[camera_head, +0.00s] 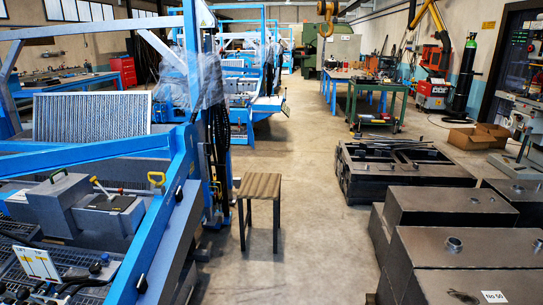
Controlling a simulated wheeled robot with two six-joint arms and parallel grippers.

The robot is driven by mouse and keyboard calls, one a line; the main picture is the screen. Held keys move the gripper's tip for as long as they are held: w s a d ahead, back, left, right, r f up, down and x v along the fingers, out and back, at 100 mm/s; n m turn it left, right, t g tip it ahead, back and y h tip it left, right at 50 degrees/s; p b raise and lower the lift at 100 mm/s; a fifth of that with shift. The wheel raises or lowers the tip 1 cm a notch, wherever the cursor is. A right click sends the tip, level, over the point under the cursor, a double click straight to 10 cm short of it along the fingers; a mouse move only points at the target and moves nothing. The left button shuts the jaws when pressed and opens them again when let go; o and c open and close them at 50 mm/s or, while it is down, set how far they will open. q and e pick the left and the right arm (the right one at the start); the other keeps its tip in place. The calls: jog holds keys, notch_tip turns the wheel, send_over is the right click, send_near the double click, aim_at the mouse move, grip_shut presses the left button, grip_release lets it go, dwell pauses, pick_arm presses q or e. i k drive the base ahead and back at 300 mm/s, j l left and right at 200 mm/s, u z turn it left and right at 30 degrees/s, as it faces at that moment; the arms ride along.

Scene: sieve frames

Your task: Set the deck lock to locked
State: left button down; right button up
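No gripper of mine shows in this view. At the lower left is a grey box-shaped unit (58,203) with a green handle on top. Beside it is a dark-topped block (108,202) with a thin lever (102,188) that ends in a pale knob and leans up to the left. A yellow handle (156,180) stands to its right, near the blue beam. A small white-and-yellow placard (37,264) stands over dark grating, with several black knobs (95,268) near it. I cannot tell which part is the deck lock or read its setting.
A blue beam frame (150,240) crosses in front of the left-hand equipment. A wooden-topped stool (260,186) stands right of it. Dark metal blocks (460,245) fill the lower right. The concrete floor (325,235) between is clear. A green cart (378,100) stands farther back.

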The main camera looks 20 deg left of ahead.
aim_at(101, 187)
jog(key=i+u, duration=0.25)
jog(key=i, duration=0.2)
jog(key=i+u, duration=0.25)
jog(key=i, duration=0.2)
jog(key=i+l+u, duration=0.25)
jog(key=i, duration=0.2)
jog(key=i+l+u, duration=0.1)
jog(key=i+u, duration=0.15)
jog(key=i, duration=0.2)
jog(key=i+u, duration=0.35)
jog(key=i+l+u, duration=0.2)
jog(key=u, duration=0.15)
jog(key=i+l+u, duration=0.35)
jog(key=i+j, duration=0.05)
